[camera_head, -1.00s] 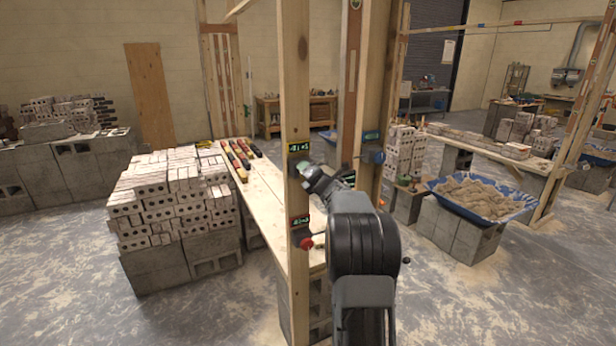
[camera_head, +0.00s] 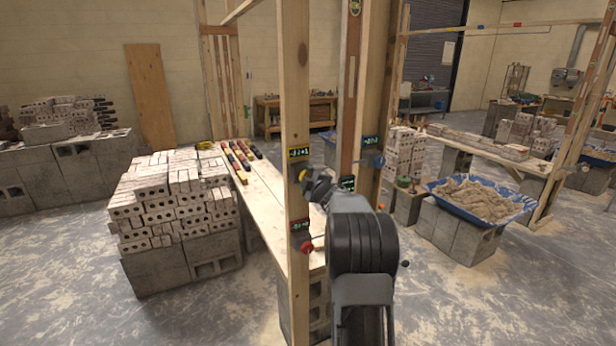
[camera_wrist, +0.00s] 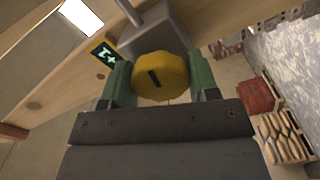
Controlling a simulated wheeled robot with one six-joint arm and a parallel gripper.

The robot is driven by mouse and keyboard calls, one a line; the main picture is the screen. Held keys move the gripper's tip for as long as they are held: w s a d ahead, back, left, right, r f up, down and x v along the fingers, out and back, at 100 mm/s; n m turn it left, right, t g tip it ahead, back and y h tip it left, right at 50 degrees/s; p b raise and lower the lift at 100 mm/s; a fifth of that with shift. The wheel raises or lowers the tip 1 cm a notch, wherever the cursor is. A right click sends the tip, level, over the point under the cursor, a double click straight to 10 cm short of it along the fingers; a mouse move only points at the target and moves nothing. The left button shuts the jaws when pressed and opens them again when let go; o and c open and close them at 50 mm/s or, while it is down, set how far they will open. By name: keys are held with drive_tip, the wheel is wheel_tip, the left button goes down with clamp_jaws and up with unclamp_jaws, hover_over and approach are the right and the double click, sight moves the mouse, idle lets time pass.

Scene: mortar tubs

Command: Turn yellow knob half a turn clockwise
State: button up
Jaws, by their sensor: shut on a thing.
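The yellow knob (camera_wrist: 160,77) is a round dial with a short dark line on its face, mounted on a grey block (camera_wrist: 157,35) on the wooden post. In the wrist view my gripper (camera_wrist: 161,84) has its two green fingers on either side of the knob, shut on it. The dark line is tilted a little off the upright in that view. A yellow-edged display (camera_wrist: 105,54) with green characters sits beside the block. In the head view my gripper (camera_head: 314,184) is at the post, just below the yellow-edged display (camera_head: 299,153), and mostly covers the knob.
A red knob (camera_head: 306,246) with a red-edged display (camera_head: 300,226) is lower on the same post (camera_head: 296,90). A blue knob (camera_head: 378,161) is on the post to the right. A plank bench (camera_head: 262,185) and stacked bricks (camera_head: 170,200) stand left.

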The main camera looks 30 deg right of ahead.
drive_tip(key=m+p, duration=0.3)
drive_tip(key=m, duration=0.4)
drive_tip(key=shift+r, duration=0.1)
drive_tip(key=m+p, duration=0.2)
drive_tip(key=m, duration=0.2)
drive_tip(key=shift+m, duration=0.4)
drive_tip(key=shift+m+p, duration=0.7)
drive_tip(key=shift+m, duration=1)
drive_tip(key=o, duration=0.9)
drive_tip(key=s+b, duration=0.1)
drive_tip(key=s, duration=0.3)
drive_tip(key=s+a+b, duration=0.1)
drive_tip(key=s, duration=0.4)
drive_tip(key=s+a+b, duration=0.1)
drive_tip(key=s+b, duration=0.1)
drive_tip(key=s, duration=0.2)
drive_tip(key=shift+s, duration=0.35)
